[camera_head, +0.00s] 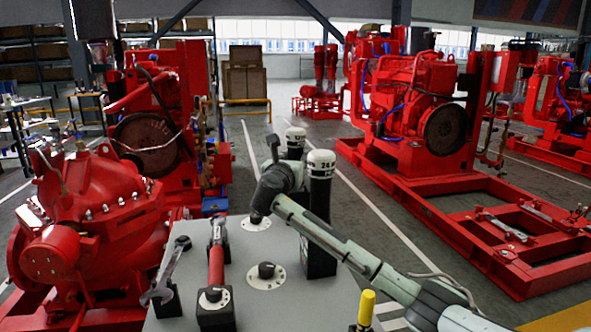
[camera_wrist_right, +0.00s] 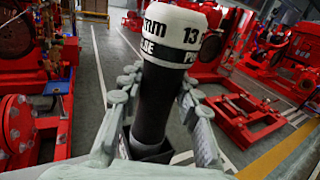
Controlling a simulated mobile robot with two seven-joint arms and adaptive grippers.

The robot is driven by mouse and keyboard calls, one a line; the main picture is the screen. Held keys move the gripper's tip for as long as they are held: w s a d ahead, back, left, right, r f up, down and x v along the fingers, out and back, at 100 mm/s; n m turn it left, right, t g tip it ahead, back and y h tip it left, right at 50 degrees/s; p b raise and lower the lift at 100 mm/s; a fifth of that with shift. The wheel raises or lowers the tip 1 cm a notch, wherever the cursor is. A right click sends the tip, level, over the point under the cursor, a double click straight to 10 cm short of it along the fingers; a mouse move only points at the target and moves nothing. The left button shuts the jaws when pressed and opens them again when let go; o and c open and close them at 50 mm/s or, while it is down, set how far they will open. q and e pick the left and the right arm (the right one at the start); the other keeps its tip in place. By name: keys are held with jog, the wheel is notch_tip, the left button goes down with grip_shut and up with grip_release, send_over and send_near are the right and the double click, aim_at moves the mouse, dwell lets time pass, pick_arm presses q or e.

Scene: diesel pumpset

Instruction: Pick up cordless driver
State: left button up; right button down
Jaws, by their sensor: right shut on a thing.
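The wrist view shows the cordless driver (camera_wrist_right: 154,110) as an upright black cylinder with a white, lettered top marked 13. My right gripper (camera_wrist_right: 160,95) has a finger on each side of its black shaft, shut on it below the white top. Its lower end is at a black square holder (camera_wrist_right: 150,151); I cannot tell whether it is clear of it. In the head view my right gripper (camera_head: 281,168) is at the rear white-topped cylinder (camera_head: 295,137), partly hiding it. A similar cylinder marked 24 (camera_head: 320,163) stands nearer, partly behind my arm. My left gripper is out of view.
The grey worktop (camera_head: 335,302) also bears a wrench (camera_head: 165,272) in a stand, a red-handled tool (camera_head: 216,262) and round white discs with black knobs (camera_head: 266,272). A yellow-topped tool (camera_head: 366,307) is at its near right edge. A red pump (camera_head: 95,215) stands close on the left.

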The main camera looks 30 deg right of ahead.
jog(key=shift+r, duration=0.1)
dwell(0.3)
notch_tip(320, 180, up, 18)
dwell(0.6)
jog(key=c, duration=1.7)
grip_release()
grip_shut()
